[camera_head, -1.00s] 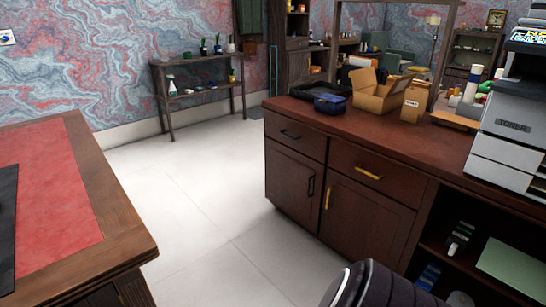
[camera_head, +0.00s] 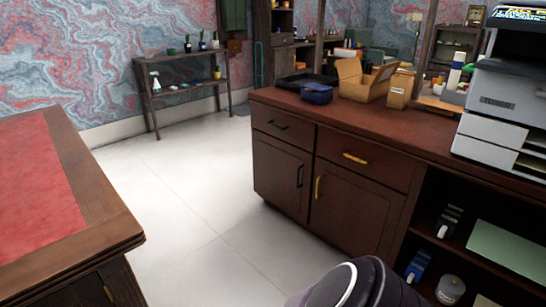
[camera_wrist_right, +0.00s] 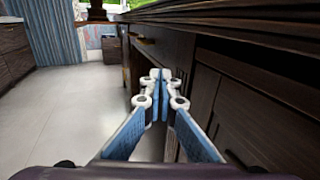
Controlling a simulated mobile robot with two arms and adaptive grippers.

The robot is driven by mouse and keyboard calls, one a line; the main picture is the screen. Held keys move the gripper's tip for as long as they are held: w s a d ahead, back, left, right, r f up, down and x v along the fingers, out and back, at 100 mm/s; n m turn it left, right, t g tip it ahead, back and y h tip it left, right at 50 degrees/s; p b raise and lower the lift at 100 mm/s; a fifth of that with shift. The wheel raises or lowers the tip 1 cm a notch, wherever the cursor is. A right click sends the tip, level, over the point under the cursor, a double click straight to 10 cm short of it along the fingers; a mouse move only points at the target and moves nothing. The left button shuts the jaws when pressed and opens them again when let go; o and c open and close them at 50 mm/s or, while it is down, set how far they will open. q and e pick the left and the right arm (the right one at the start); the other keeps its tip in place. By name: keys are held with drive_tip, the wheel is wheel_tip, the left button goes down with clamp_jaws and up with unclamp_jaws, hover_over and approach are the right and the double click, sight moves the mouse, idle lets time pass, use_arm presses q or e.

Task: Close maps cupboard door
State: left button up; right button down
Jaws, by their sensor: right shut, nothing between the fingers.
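In the head view a brown cabinet shows two cupboard doors under two drawers. The left door (camera_head: 281,175) has a black handle, and the right door (camera_head: 354,207) has a gold handle. Both look flush with the cabinet front. No label shows which is the maps cupboard. In the right wrist view my right gripper (camera_wrist_right: 160,80) is shut and empty, pointing along a dark cabinet front (camera_wrist_right: 245,115) on its right. I cannot tell whether it touches that front. My left gripper is not in view.
The countertop (camera_head: 400,125) holds an open cardboard box (camera_head: 362,82) and a printer (camera_head: 505,110). Open shelves (camera_head: 470,220) lie below the printer. A desk with a red top (camera_head: 35,180) stands at left. The pale floor (camera_head: 190,210) between is clear.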

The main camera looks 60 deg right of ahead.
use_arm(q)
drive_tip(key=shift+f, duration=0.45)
use_arm(e)
drive_tip(key=shift+w+d, duration=0.1)
drive_tip(key=shift+w, duration=0.5)
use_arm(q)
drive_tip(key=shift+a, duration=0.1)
